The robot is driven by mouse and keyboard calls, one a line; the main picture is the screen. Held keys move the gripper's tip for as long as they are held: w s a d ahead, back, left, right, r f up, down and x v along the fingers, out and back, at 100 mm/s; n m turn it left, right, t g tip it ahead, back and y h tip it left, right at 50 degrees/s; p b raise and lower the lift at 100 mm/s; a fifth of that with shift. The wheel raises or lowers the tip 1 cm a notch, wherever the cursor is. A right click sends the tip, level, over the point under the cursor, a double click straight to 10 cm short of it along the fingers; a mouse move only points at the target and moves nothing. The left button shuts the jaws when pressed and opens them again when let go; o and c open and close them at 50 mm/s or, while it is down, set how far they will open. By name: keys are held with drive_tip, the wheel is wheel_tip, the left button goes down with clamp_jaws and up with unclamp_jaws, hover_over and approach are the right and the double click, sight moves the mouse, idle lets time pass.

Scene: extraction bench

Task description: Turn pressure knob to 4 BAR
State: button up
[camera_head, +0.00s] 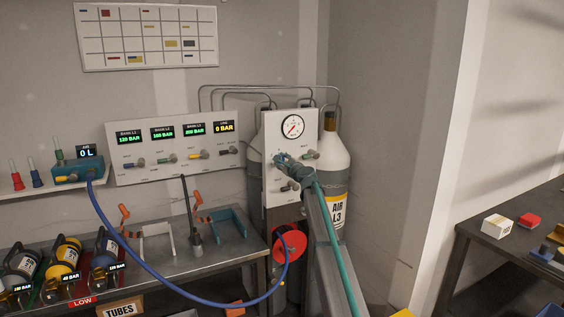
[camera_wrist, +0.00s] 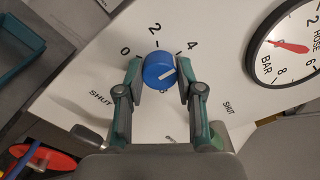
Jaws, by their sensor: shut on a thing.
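The blue pressure knob (camera_wrist: 159,69) sits on the white panel (camera_wrist: 95,68), between my fingertips in the wrist view. My gripper (camera_wrist: 160,66) is shut on it, one finger on each side. Printed marks 0, 2 and 4 run around the knob; another mark below is mostly hidden. A white pointer line lies slanted on the knob's lower right face; I cannot tell exactly which mark it indicates. In the head view my gripper (camera_head: 278,158) reaches the panel below the round gauge (camera_head: 292,126) and covers the knob.
The gauge, labelled HOSE BAR, with a red needle (camera_wrist: 291,46), is right of the knob. Levers marked SHUT (camera_head: 310,155) are nearby. The line display (camera_head: 224,127) reads 0 BAR. A grey AIR L3 cylinder (camera_head: 336,180) stands behind; a red reel (camera_head: 290,244) hangs below.

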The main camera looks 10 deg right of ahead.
drive_tip(key=o, duration=1.2)
drive_tip(key=shift+c, duration=0.2)
drive_tip(key=v, duration=1.2)
